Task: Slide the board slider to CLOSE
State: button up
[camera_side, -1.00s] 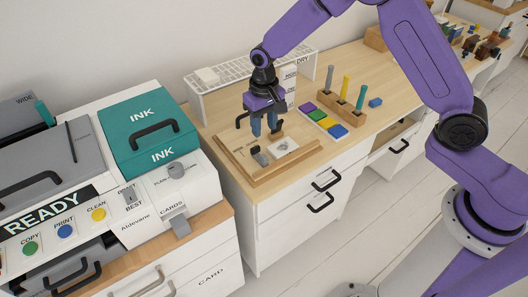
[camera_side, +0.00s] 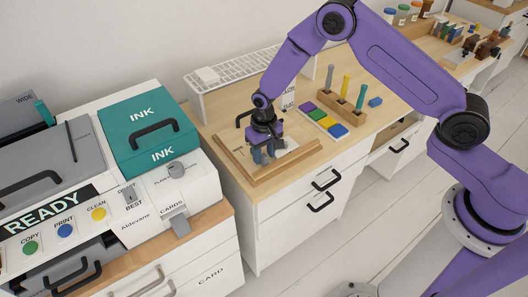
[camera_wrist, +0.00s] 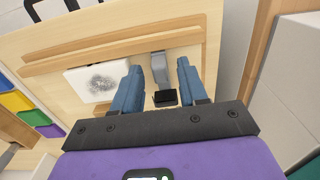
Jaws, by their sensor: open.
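The pale wooden board (camera_side: 282,169) with raised strips lies on the desk, and it fills much of the wrist view (camera_wrist: 185,20). The board slider shows in the wrist view as a grey upright tab (camera_wrist: 160,70) beside a small black block (camera_wrist: 165,97). My gripper (camera_side: 263,158) is low over the board in the side view, its blue fingers pointing down. In the wrist view the open fingers (camera_wrist: 159,68) stand on either side of the grey tab, with gaps visible. The side view hides most of the slider behind the gripper. No CLOSE marking is readable.
A white card with a grey smudge (camera_wrist: 97,82) lies on the board beside the left finger. Coloured blocks (camera_side: 322,119), a wooden peg holder (camera_side: 344,121) and a white wire rack (camera_side: 245,75) stand nearby. The white machine (camera_side: 150,190) is left of the board.

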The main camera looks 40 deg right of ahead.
grip_shut()
jog(key=shift+d, duration=1.55)
grip_release()
jog(key=shift+r, duration=0.1)
jog(key=shift+a+r, duration=0.1)
jog(key=shift+r, duration=0.15)
notch_tip(320, 180, up, 17)
jog(key=shift+f, duration=0.15)
